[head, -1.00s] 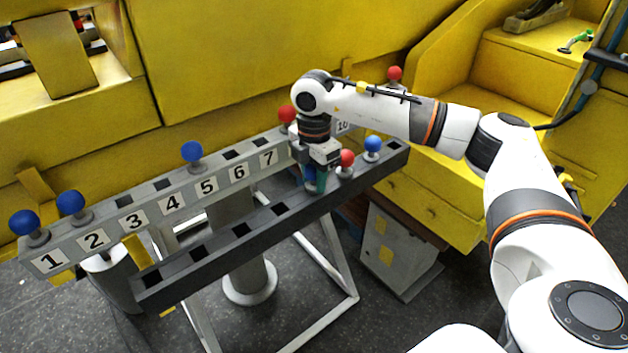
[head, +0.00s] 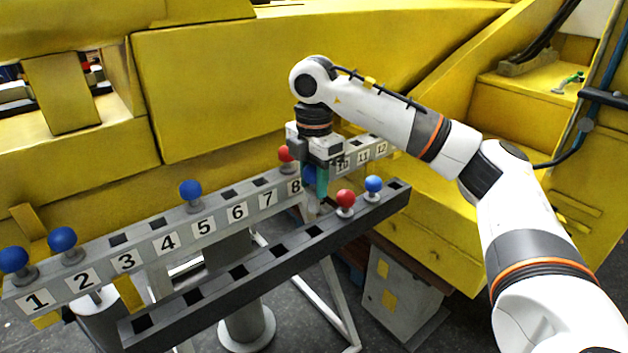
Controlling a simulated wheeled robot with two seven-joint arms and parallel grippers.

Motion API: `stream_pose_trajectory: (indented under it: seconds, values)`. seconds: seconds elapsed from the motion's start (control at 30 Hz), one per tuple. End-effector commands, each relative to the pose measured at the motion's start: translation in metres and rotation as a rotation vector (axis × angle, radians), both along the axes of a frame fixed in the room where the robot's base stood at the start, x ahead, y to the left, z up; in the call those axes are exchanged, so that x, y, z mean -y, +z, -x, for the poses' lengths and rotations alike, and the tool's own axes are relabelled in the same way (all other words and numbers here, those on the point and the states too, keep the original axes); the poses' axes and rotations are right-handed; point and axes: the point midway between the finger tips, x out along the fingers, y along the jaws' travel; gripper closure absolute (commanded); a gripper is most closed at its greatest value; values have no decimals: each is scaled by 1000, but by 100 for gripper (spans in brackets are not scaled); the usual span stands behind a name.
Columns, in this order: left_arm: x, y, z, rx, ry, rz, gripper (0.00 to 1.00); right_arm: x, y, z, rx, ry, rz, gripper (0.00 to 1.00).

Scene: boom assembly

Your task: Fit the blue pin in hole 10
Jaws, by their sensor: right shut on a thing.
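The numbered grey rail (head: 145,251) runs from 1 at the left to 12 at the right. Label 10 (head: 343,166) shows just right of my gripper; hole 10 itself is hidden behind my gripper and arm. My right gripper (head: 316,184) points down and is shut on a blue pin (head: 308,176), mostly covered by the fingers. The pin's pale lower end shows below them, between the numbered rail and the dark front rail (head: 262,259). I cannot tell whether it is clear of the dark rail. My left gripper is not in view.
Blue pins stand in holes 1 (head: 14,260), 2 (head: 61,239) and 5 (head: 190,189). A red pin (head: 285,153) stands by 8. The dark rail holds a red pin (head: 345,198) and a blue pin (head: 373,183) close right of my gripper. A yellow machine body (head: 220,90) stands behind.

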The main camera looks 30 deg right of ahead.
Motion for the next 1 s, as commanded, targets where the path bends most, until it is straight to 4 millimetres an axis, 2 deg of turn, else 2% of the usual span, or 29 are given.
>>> stream_pose_trajectory:
  seconds: [1.0]
  values:
    - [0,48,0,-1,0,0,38,0,63,0,1,0,0,93]
